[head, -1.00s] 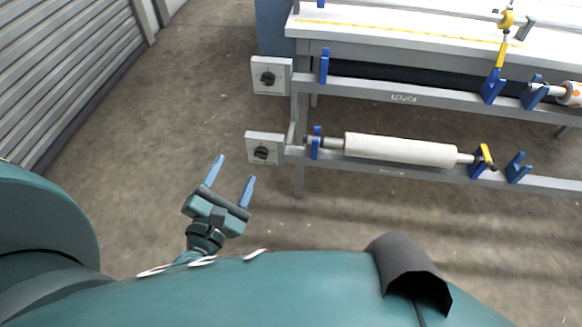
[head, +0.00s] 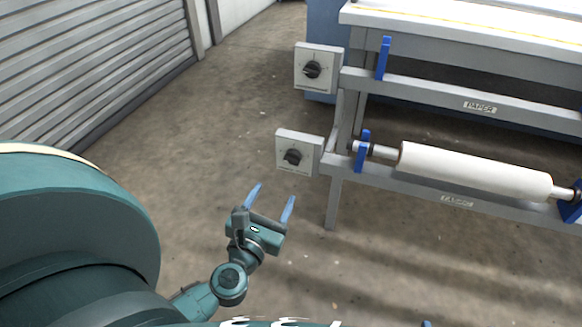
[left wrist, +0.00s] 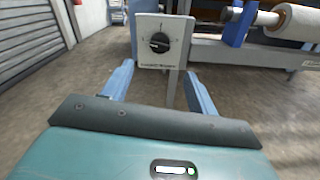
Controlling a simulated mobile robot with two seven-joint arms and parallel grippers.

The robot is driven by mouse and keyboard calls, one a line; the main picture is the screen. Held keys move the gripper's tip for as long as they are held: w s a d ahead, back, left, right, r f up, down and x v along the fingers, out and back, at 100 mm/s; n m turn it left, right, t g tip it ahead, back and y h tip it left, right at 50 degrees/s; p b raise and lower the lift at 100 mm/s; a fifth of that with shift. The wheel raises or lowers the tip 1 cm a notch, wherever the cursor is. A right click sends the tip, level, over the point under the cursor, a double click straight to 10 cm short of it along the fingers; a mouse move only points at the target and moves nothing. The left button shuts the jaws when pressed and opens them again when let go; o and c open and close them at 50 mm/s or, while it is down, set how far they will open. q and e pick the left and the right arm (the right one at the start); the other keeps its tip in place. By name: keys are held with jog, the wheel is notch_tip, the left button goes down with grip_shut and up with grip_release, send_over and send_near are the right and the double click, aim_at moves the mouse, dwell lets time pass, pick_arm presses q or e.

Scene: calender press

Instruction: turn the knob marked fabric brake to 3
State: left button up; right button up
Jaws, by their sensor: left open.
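Two white square plates with black knobs stand at the left end of the rack in the head view. The lower knob (head: 292,157) is level with the fabric rail. The upper knob (head: 312,69) is level with the paper rail. A knob on a white plate also shows straight ahead in the left wrist view (left wrist: 159,43), its pointer direction unclear and its label too small to read surely. My left gripper (head: 273,196) is open and empty, just below and in front of the lower plate, apart from it. My right gripper is not in view.
The rack has a paper rail (head: 470,100) and a fabric rail (head: 410,188). A white roll (head: 470,172) lies in blue brackets on the lower one. A grey shutter wall (head: 90,60) is at left. The floor between shutter and rack is clear.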

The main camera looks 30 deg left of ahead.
aim_at(290, 163)
pick_arm(q)
jog(key=x, duration=1.1)
jog(key=shift+a, duration=0.1)
jog(key=shift+c, duration=0.5)
jog(key=c, duration=0.9)
